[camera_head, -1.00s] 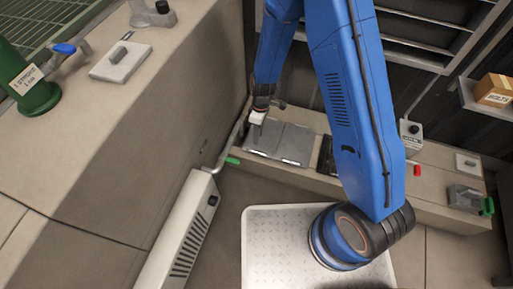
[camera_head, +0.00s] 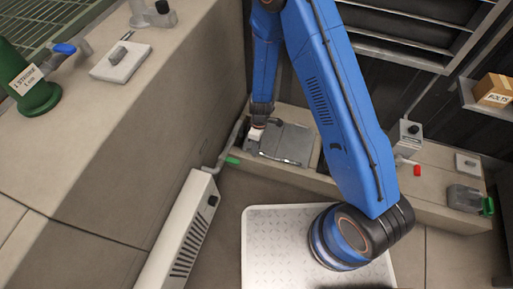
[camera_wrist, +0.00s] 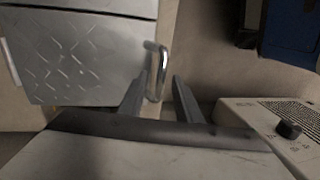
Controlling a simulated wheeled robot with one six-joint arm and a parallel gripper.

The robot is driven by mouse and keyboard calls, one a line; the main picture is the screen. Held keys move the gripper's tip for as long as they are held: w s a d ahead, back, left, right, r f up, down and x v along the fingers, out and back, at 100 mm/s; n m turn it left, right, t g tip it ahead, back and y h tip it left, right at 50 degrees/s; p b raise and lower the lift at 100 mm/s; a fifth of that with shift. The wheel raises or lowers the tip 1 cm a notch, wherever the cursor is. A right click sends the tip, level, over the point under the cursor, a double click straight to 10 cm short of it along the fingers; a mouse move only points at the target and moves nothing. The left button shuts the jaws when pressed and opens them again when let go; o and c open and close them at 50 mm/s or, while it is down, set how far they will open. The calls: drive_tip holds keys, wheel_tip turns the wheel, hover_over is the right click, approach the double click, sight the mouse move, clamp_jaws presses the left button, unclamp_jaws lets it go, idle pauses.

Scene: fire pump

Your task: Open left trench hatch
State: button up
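The grey metal trench hatch (camera_head: 292,142) lies in the top of the low concrete ledge, in the middle of the head view. In the wrist view, its embossed diamond plate (camera_wrist: 75,60) fills the upper left. A chrome bar handle (camera_wrist: 162,68) stands near the plate's right edge. My gripper (camera_wrist: 158,84) is open, with one finger on each side of the handle in the picture. I cannot tell whether the fingers touch it. In the head view, my gripper (camera_head: 255,137) is low over the hatch's left end, and its fingertips are hard to make out.
A white louvred heater (camera_head: 184,232) stands left of the ledge, below a pipe with a green lever (camera_head: 233,160). A grey box with a black knob (camera_head: 406,133) and a red-ended lever (camera_head: 417,171) are on the right. A concrete wall rises close on the left.

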clamp_jaws()
drive_tip(key=shift+w+d+r+g, duration=0.1)
drive_tip(key=shift+w+r+g, duration=0.1)
drive_tip(key=shift+r, duration=0.25)
drive_tip(key=shift+w+d+r+g, duration=0.1)
drive_tip(key=shift+w+r, duration=0.05)
drive_tip(key=shift+r, duration=0.25)
drive_tip(key=w+d+r+g+y, duration=0.1)
drive_tip(key=w+d+r+g, duration=0.1)
drive_tip(key=w+r, duration=0.6)
drive_tip(key=shift+s+d+v, duration=0.25)
drive_tip(key=shift+s+v, duration=0.1)
drive_tip(key=shift+v, duration=1.5)
drive_tip(key=shift+r, duration=0.15)
